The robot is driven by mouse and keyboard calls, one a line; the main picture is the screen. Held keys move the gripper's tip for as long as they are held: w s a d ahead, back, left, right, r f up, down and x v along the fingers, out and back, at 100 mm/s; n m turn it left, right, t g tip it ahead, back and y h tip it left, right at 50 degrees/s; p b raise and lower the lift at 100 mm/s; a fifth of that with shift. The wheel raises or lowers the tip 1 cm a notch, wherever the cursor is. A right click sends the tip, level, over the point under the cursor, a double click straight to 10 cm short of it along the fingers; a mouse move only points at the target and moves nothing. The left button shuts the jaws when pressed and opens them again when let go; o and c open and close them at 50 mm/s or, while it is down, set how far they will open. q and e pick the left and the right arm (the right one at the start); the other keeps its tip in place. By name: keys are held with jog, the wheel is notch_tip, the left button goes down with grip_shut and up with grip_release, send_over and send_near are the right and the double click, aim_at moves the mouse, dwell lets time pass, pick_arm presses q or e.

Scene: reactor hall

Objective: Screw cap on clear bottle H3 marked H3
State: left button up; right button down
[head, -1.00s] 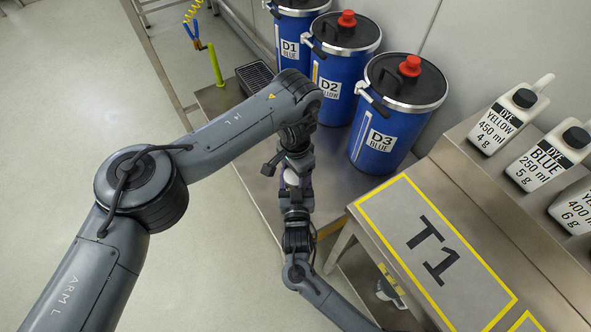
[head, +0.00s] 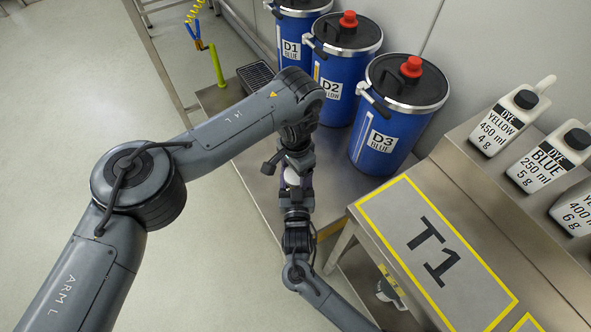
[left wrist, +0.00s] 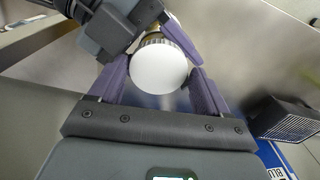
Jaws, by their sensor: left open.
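A round white cap (left wrist: 160,68) with a ribbed side shows in the left wrist view, between the purple fingers of my left gripper (left wrist: 160,80). The gripper is open, one finger on each side of the cap. In the head view my left gripper (head: 290,163) is above a small white piece of the cap (head: 292,179). My right gripper (head: 293,196) is just below it there, and its grey body and purple parts show behind the cap in the left wrist view. Its grip is hidden. Clear bottle H3 and its label cannot be made out.
Blue drums D1 (head: 289,27), D2 (head: 337,70) and D3 (head: 385,125) stand on the metal bench (head: 340,185) behind the arms. A bench marked T1 (head: 410,215) is at the right, with dye bottles (head: 508,122) on a raised shelf. A black grated box (head: 254,77) sits at the back.

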pick_arm(q)
notch_tip(320, 180, up, 4)
jog(key=shift+d+f, duration=0.1)
jog(key=shift+c, duration=0.4)
jog(key=shift+r+n, duration=1.7)
jog(key=shift+r, duration=0.1)
jog(key=shift+f, duration=0.15)
jog(key=shift+f, duration=3.9)
